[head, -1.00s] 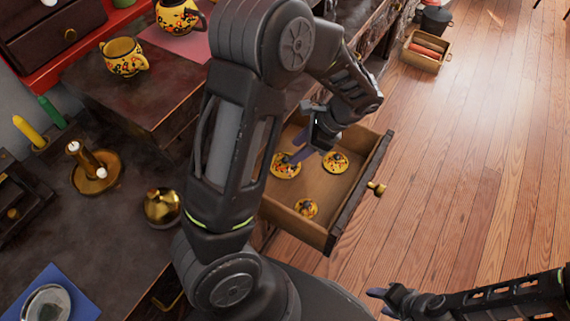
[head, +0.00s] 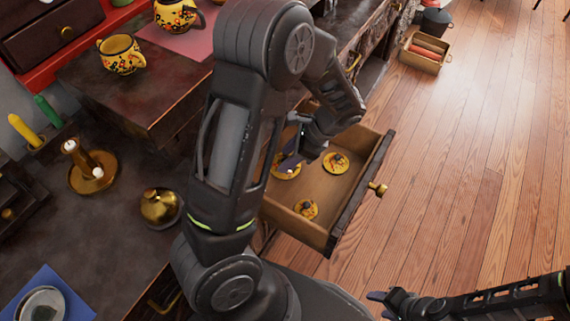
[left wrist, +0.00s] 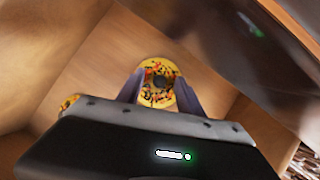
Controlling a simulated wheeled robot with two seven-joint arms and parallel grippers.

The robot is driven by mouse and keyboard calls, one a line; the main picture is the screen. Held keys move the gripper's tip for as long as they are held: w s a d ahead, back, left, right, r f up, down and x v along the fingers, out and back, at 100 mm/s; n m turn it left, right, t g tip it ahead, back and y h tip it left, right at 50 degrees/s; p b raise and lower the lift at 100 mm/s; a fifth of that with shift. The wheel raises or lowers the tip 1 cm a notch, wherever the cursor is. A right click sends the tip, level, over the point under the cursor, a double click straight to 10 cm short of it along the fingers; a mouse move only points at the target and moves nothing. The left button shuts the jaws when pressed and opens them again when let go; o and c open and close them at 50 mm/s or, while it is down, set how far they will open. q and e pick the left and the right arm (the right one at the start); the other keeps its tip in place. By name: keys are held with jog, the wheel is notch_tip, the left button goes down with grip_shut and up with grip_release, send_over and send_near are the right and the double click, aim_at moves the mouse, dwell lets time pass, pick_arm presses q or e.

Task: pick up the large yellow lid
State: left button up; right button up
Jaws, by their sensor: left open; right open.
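The large yellow lid (head: 288,174), painted with a floral pattern, lies in the open wooden drawer, partly hidden by my left gripper in the head view. My left gripper (head: 290,160) is open and points down at it. In the left wrist view the yellow lid (left wrist: 158,97), with its dark knob, shows between the two open fingers (left wrist: 157,92). I cannot tell whether the fingers touch it. My right gripper (head: 382,300) is open and empty over the floor at the lower right.
Two smaller yellow lids (head: 336,163) (head: 306,209) lie in the same drawer (head: 345,192), whose walls surround the left gripper. A brass pot (head: 160,207) and a candle holder (head: 93,173) stand on the dark cabinet top. Painted yellow cups (head: 121,56) stand on the raised shelf.

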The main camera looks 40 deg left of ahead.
pick_arm(q)
jog(key=shift+c, duration=0.2)
grip_shut()
dwell(0.4)
